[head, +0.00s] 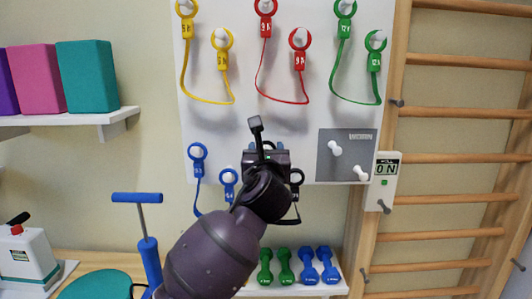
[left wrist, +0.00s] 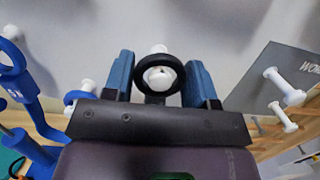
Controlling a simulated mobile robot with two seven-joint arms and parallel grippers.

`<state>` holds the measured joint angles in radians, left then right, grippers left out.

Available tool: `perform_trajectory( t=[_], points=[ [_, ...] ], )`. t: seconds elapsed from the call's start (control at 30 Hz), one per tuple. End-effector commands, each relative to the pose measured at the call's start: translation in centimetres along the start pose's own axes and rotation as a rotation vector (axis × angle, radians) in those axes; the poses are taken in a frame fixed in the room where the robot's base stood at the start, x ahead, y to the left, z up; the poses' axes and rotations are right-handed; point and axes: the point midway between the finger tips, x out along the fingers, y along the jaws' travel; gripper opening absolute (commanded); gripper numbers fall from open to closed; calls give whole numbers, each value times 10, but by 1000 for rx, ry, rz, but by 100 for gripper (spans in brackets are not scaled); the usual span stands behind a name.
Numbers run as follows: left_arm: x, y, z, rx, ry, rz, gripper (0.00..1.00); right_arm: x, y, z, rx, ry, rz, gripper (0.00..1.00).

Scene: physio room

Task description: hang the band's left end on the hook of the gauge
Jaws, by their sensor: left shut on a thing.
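My left gripper (head: 266,158) is in front of the white peg board (head: 215,130), at its lower middle. In the left wrist view its two blue finger pads (left wrist: 160,82) are shut on the black ring (left wrist: 158,60) at the black band's left end. A white peg (left wrist: 161,78) shows through the ring, which appears to be still around it. The band's other black end (head: 297,178) hangs on a peg just right of the gripper. The gauge (head: 383,182), a white box reading 0 N, is on the wooden post at right. Its small dark hook (head: 385,207) is at the bottom, apart from the gripper.
Yellow (head: 221,40), red (head: 300,40) and green (head: 375,42) bands hang above, a blue band (head: 197,153) at left. A grey panel (head: 345,140) with two white pegs lies between gripper and gauge. Dumbbells (head: 306,266) rest on a shelf below. Wall bars (head: 460,113) fill the right.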

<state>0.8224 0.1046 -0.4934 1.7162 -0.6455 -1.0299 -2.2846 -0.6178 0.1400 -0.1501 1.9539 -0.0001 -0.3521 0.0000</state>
Motion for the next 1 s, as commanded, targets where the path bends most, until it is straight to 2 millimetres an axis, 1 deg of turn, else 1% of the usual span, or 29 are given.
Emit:
perform_trajectory(
  t=[0.7,1.0],
  points=[
    [-23,0,4,1,-1,-1,0,0,0,0,0,0,0,0],
    [-28,0,4,0,0,0,0,0,0,0,0,0,0,0]
  ],
)
